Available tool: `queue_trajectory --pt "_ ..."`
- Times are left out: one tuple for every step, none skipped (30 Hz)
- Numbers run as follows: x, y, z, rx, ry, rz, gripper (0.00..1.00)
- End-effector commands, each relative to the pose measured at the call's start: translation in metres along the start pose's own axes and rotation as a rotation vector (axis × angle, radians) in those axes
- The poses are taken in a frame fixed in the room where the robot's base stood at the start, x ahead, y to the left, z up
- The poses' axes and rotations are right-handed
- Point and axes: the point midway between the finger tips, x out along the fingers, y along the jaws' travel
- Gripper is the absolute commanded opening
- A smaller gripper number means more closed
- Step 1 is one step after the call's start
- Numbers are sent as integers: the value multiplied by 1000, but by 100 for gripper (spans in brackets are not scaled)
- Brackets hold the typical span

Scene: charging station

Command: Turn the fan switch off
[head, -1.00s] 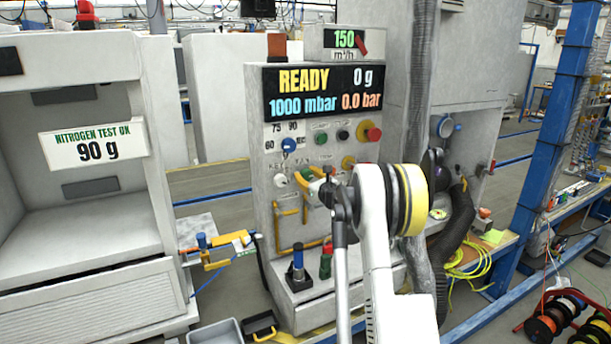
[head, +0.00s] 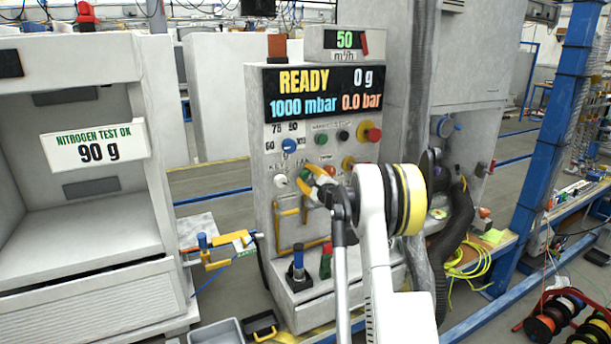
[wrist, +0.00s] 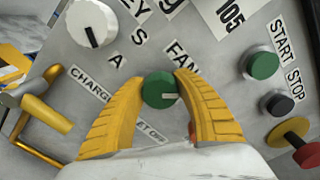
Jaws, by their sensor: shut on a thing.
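The fan switch is a round green knob (wrist: 157,91) with a white pointer mark, on the grey control panel under the label "FAN" in the wrist view. Its pointer lies roughly level in that view, towards the right. My gripper (wrist: 164,83) has its two yellow fingers closed on the knob's sides. In the head view my gripper (head: 310,176) is at the panel's middle row and largely covers the switch. The flow display (head: 345,40) on top of the panel reads 50 m³/h.
A white key knob (wrist: 91,23) is at the upper left of the wrist view. Green start (wrist: 262,65) and dark stop (wrist: 279,104) buttons and a red emergency button (wrist: 306,154) are to the right. A yellow handle (wrist: 45,113) projects at the left.

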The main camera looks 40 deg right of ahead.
Motion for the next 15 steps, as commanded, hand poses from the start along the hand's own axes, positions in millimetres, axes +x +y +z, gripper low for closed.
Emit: queue_trajectory --pt "0 1 0 -44 0 1 5" --pt "0 1 0 -72 0 1 5" --pt "0 1 0 -110 0 1 5" --pt "0 1 0 -138 0 1 5" --pt "0 1 0 -167 0 1 5" --pt "0 1 0 -205 0 1 5" --pt "0 1 0 -233 0 1 5" --pt "0 1 0 -262 0 1 5" --pt "0 1 0 -299 0 1 5" --pt "0 1 0 -326 0 1 5" --pt "0 1 0 -354 0 1 5" --pt "0 1 0 -389 0 1 5" --pt "0 1 0 -415 0 1 5" --pt "0 1 0 -441 0 1 5" --pt "0 1 0 -473 0 1 5"
